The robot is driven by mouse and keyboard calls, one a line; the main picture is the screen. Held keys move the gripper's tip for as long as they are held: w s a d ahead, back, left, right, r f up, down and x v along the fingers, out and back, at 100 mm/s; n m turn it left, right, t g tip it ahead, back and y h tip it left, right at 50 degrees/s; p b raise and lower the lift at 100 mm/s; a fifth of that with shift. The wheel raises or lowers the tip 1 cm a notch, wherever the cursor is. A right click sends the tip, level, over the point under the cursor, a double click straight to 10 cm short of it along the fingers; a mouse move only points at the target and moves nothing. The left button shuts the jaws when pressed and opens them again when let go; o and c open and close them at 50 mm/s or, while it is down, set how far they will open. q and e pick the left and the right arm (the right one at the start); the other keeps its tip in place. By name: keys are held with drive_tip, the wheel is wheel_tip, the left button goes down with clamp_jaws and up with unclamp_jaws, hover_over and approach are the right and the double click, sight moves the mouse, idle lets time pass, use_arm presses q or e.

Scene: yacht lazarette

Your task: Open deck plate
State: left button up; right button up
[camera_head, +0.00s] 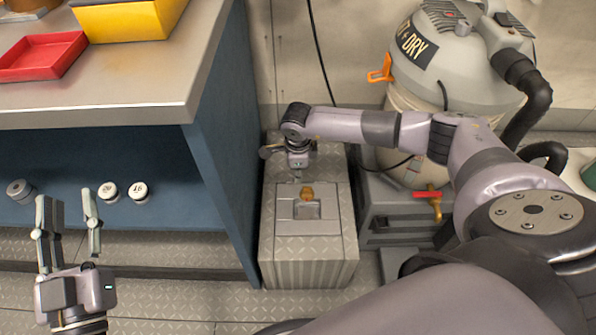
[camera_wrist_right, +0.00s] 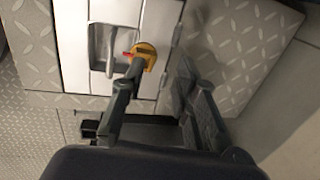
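The deck plate (camera_head: 290,230) is a pale panel in the top of a low diamond-plate box and lies flat. It has a recessed pull with an orange-yellow knob (camera_head: 307,192) at the recess's far edge. In the right wrist view the knob (camera_wrist_right: 146,56) sits beside the recess (camera_wrist_right: 103,48). My right gripper (camera_wrist_right: 162,68) is open over the plate; one fingertip overlaps the knob, and I cannot tell if they touch. The right gripper's fingers are small and partly hidden in the head view. My left gripper (camera_head: 68,212) is open and empty at the lower left, away from the plate.
A blue workbench (camera_head: 215,150) with a metal top stands left of the box, holding a red tray (camera_head: 40,72) and a yellow bin (camera_head: 125,22). A wet/dry vacuum (camera_head: 440,75) and a grey unit with a red-handled valve (camera_head: 428,196) stand at the right.

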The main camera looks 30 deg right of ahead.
drive_tip(key=shift+f, duration=0.1)
drive_tip(key=shift+c, duration=0.3)
clamp_jaws()
idle(0.7)
drive_tip(key=c, duration=0.5)
unclamp_jaws()
drive_tip(key=o, duration=0.6)
drive_tip(key=shift+c, duration=0.2)
wheel_tip(320, 180, up, 12)
drive_tip(key=s, duration=0.1)
drive_tip(key=shift+s+a, duration=0.3)
drive_tip(key=shift+a, duration=0.15)
